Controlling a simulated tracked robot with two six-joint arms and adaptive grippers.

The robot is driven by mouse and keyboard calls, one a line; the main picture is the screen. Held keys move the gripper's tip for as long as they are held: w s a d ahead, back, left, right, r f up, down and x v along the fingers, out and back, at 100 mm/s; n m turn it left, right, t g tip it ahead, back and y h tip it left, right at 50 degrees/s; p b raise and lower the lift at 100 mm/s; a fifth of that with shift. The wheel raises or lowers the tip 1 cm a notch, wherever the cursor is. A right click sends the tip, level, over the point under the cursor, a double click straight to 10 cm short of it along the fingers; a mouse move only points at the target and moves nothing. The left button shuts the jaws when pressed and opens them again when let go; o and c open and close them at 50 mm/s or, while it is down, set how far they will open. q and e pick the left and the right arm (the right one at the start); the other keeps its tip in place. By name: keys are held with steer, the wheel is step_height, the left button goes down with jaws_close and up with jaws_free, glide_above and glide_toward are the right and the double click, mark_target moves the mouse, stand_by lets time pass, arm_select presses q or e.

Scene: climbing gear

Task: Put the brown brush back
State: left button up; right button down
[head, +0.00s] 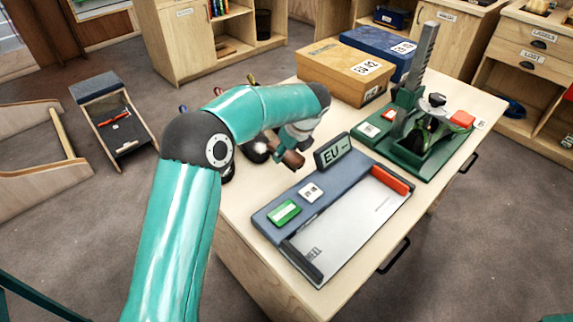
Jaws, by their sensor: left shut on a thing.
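My left gripper (284,151) hangs over the left part of the table, shut on a brown piece that I take to be the brown brush (294,160). Only a short brown end shows below the fingers; the rest is hidden by the gripper. A few small coloured tips, one purple (183,109) and one olive (251,79), stick out around my arm. What holds them is mostly hidden behind the arm. My right gripper is not in view.
A foot-measuring device (347,222) with a small "EU" display (332,151) lies just right of the gripper. A green clamp-like stand (400,150), a tan box (343,75) and a blue box (378,50) stand behind. A bare strip of table (240,212) lies at the left.

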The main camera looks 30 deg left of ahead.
mark_target(286, 171)
arm_select(q)
steer(key=shift+f, duration=2.25)
steer(key=o, duration=1)
steer(key=shift+r, duration=0.1)
steer(key=v, duration=1.2)
steer(key=shift+a, duration=0.1)
